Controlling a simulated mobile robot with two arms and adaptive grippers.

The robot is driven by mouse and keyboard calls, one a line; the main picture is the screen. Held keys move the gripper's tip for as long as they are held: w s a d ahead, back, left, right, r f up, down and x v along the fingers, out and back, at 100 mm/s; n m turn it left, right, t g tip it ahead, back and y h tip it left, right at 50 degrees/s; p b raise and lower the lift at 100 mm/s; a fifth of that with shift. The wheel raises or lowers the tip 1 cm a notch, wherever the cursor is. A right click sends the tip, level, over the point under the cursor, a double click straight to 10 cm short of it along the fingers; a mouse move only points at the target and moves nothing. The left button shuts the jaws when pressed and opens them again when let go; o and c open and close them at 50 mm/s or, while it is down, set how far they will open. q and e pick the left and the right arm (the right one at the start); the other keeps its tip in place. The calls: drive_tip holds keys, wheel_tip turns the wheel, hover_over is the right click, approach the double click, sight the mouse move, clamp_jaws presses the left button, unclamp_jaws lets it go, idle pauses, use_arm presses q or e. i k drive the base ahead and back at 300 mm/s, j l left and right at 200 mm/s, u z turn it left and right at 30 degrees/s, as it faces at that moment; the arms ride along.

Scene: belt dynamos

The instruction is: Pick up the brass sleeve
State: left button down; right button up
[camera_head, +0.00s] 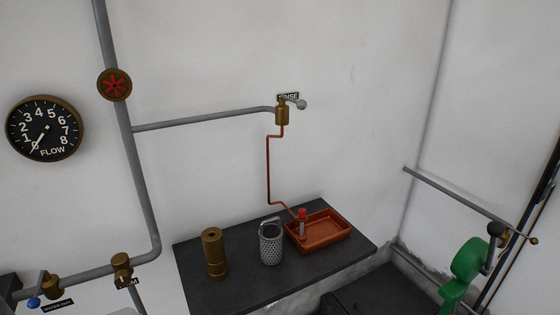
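The brass sleeve (214,253) is a brown-gold cylinder with bands near its base. It stands upright near the left end of a dark shelf (272,292) in the head view. Its top end faces up, and nothing touches its sides. Neither of my grippers shows in this view.
A perforated grey metal basket (271,246) with a handle stands right of the sleeve. An orange-brown tray (334,226) with a red-topped piece sits further right, under a thin copper pipe (268,170). Grey pipes (142,190) run along the wall at left. A green machine part (466,262) stands at far right.

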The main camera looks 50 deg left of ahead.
sight(212, 238)
drive_tip(key=u, duration=1.95)
